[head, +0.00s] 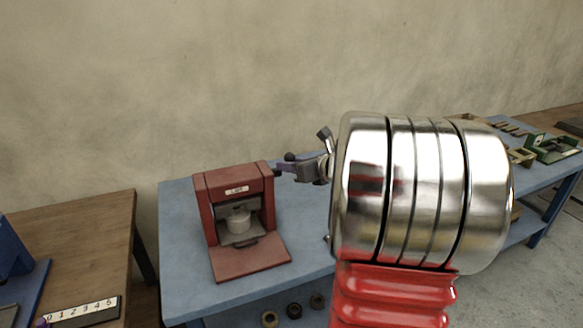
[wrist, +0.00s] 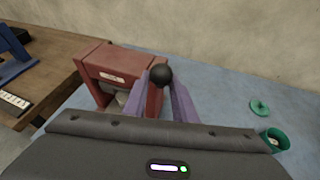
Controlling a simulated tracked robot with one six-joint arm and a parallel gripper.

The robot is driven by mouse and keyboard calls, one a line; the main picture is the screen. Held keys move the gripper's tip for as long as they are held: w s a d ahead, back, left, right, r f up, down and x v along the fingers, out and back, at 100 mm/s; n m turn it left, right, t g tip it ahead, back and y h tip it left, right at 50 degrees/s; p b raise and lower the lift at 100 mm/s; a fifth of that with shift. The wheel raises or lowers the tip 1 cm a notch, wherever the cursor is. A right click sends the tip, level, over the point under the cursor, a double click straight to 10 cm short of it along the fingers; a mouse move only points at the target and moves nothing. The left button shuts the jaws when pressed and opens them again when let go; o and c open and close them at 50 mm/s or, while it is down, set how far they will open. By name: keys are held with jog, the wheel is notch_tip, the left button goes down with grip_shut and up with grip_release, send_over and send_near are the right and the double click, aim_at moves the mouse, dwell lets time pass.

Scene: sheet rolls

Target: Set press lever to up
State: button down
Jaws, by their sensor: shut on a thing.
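The dark red press (head: 234,216) stands on the blue table with a white label on its head and a pale round block inside its opening. It also shows in the wrist view (wrist: 112,76). The press lever's black ball knob (wrist: 160,75) is at the press's right side, and the knob also shows in the head view (head: 289,156). My gripper (head: 284,168) is shut on the lever, its purple fingers on either side just below the knob. The fingers and my arm hide much of the lever's shaft, so its exact angle is hard to tell.
The blue table (head: 182,250) is clear left of the press. In the wrist view, a green disc (wrist: 260,107) and a green cup (wrist: 274,140) lie to the right. A wooden table (head: 85,235) with a numbered strip (head: 80,311) stands at left. The wall is behind.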

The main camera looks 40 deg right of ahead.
jog(key=shift+w+a+r, duration=0.1)
jog(key=shift+w+r, duration=0.15)
jog(key=shift+r, duration=0.1)
jog(key=c, duration=1.7)
grip_release()
jog(key=shift+w, duration=0.1)
jog(key=shift+o, duration=1.2)
jog(key=shift+f, duration=0.2)
jog(key=shift+s, duration=0.2)
jog(key=v, duration=1.3)
jog(key=shift+s, duration=0.3)
jog(key=shift+r, duration=0.15)
